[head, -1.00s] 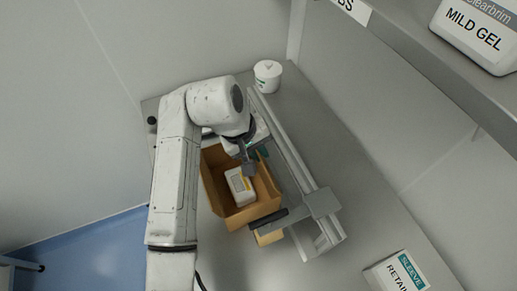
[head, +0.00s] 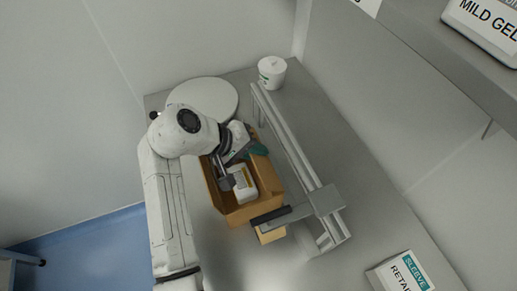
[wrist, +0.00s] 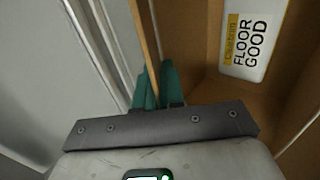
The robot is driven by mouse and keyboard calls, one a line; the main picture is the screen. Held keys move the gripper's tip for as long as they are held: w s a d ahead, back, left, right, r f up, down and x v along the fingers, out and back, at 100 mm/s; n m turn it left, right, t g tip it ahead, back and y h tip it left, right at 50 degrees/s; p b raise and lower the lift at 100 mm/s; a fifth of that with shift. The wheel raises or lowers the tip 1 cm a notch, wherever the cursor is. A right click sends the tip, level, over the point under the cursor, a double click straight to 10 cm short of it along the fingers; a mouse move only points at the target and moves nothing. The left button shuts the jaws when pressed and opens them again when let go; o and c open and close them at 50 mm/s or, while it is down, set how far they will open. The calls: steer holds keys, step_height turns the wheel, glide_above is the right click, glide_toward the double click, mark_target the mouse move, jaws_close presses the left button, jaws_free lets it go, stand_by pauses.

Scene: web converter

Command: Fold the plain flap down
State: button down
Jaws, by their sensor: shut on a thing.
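The open cardboard box (head: 229,213) stands on the steel table, with a white bottle (head: 245,188) inside. In the wrist view the bottle (wrist: 253,38) reads FLOOR GOOD. My gripper (head: 258,150) is at the box's far right side; its teal fingers (wrist: 158,88) lie on either side of a thin upright cardboard edge, seemingly the plain flap (wrist: 148,45), and are shut on it. The flap stands seen edge-on between the bottle side and the metal rail. My wrist hides part of the box's far side in the head view.
A metal rail (head: 290,145) runs close along the box's right side. Its cross arm with a dark bar (head: 270,215) reaches over the near end, above a tan piece (head: 271,235). A white tub (head: 271,73) and round white disc (head: 210,94) stand behind. A sleeve carton (head: 400,272) is front right.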

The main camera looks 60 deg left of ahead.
steer(key=shift+s+f+t+b, duration=0.2)
steer(key=shift+t+b, duration=0.2)
steer(key=shift+t, duration=0.3)
steer(key=c, duration=1.3)
jaws_free()
